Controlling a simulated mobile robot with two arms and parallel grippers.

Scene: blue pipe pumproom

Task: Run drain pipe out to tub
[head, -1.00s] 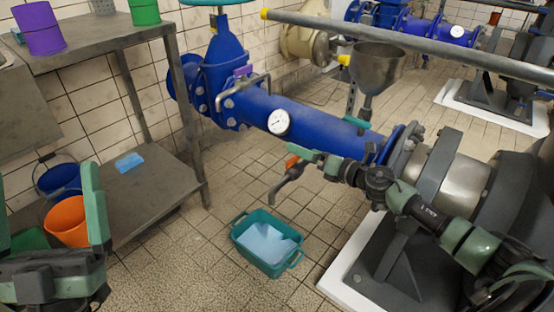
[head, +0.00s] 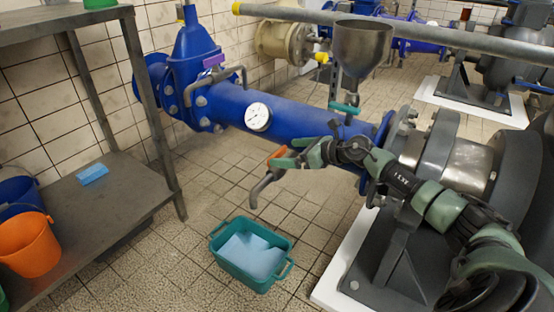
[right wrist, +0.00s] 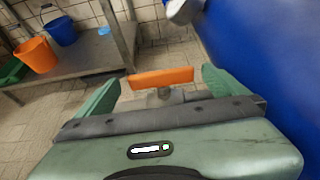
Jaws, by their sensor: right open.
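The grey, bent drain pipe (head: 262,187) hangs below the blue main pipe, its lower end pointing down to the left. An orange lever (head: 277,154) sits at its top. The teal tub (head: 226,272) stands on the floor below, with light blue contents. The pipe's mouth appears above the tub's back side, well clear of its rim. My right gripper (head: 288,158) is open at the lever. In the right wrist view the orange lever (right wrist: 160,78) lies between the spread green fingers; I cannot tell whether they touch it. My left gripper is out of view.
The blue pipe (head: 300,122) with its gauge (head: 257,117) runs behind my right gripper. A grey funnel (head: 362,52) stands above it. The pump (head: 455,165) is at right. A metal shelf (head: 110,205) with orange bucket (head: 30,244) is at left. Tiled floor around the tub is clear.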

